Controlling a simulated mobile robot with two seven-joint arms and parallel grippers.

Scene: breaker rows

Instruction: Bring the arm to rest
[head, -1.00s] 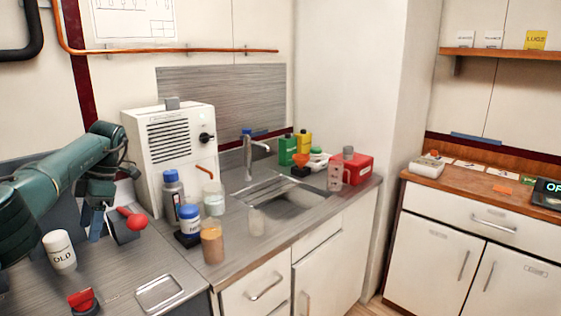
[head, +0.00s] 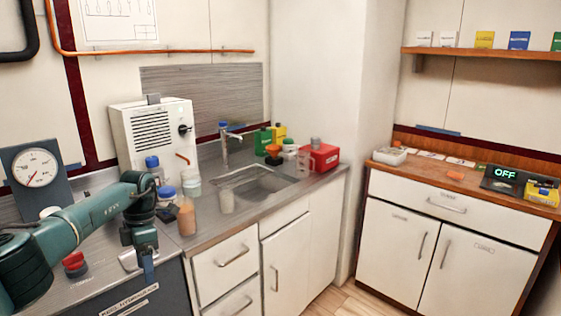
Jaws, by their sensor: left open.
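My left arm (head: 75,227) comes in from the left over the steel counter. Its gripper (head: 147,268) points down near the front edge of the counter, above the dark front panel. The fingers are open, seen nearly edge-on, and nothing shows between them. A metal plate (head: 128,260) lies just left of the gripper, and a red knob (head: 73,261) stands on the counter further left. My right gripper is not in view.
A pressure gauge (head: 36,168) stands behind my arm. Bottles and an amber beaker (head: 186,217) stand close behind the wrist, before a white vented box (head: 153,130). The sink (head: 257,184) is further right. Open floor (head: 330,285) lies between the counter and the right cabinet.

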